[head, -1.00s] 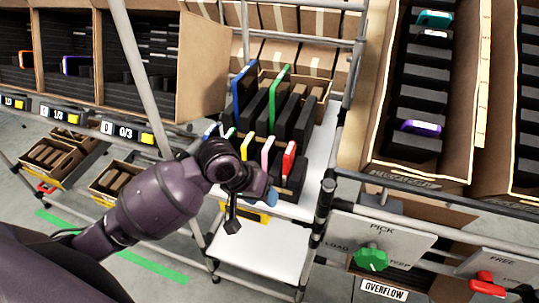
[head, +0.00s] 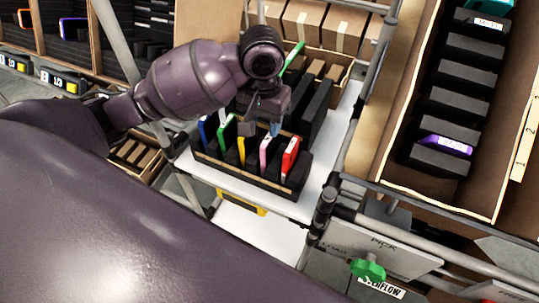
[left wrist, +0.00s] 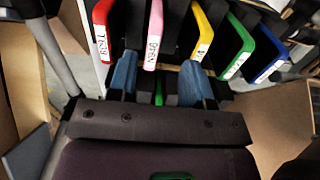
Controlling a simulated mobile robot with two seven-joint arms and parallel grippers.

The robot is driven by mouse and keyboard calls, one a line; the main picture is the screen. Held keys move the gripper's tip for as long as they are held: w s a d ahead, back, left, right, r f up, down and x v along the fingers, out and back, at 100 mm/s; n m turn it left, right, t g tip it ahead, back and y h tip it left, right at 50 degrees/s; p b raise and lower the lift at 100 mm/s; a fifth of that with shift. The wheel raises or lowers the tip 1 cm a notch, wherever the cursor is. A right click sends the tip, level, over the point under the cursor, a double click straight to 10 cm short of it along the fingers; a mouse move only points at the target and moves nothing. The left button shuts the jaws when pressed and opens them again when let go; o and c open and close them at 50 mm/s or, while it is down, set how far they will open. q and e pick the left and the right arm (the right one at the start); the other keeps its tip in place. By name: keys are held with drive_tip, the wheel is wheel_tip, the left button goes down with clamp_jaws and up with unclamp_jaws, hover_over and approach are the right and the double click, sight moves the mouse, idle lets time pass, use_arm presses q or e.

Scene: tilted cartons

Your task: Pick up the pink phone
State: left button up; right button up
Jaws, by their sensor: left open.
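My left gripper (head: 262,128) is open and empty, just above and behind the pink phone's top edge. In the left wrist view the pink phone (left wrist: 153,36) shows its labelled edge beyond the two blue fingertips (left wrist: 160,76), between the red phone (left wrist: 102,30) and the yellow phone (left wrist: 202,34). My right gripper is not in view.
A green phone (head: 227,132) and a blue phone (head: 207,130) stand further left in the same rack. Another green phone (head: 293,58) stands behind my gripper. A metal post (head: 325,205) and a tilted carton with a purple phone (head: 445,144) are on the right.

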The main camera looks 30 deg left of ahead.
sight(269, 156)
use_arm(q)
drive_tip(key=shift+w+d+f+b, duration=0.1)
drive_tip(key=shift+w+f+b, duration=0.05)
drive_tip(key=shift+f, duration=0.85)
drive_tip(key=shift+w+d+f+b, duration=0.1)
drive_tip(key=shift+w+d+f, duration=0.05)
drive_tip(key=shift+f, duration=0.8)
drive_tip(key=shift+w+d+f+b, duration=0.1)
drive_tip(key=shift+w+f+b, duration=0.05)
drive_tip(key=shift+f, duration=0.85)
clamp_jaws()
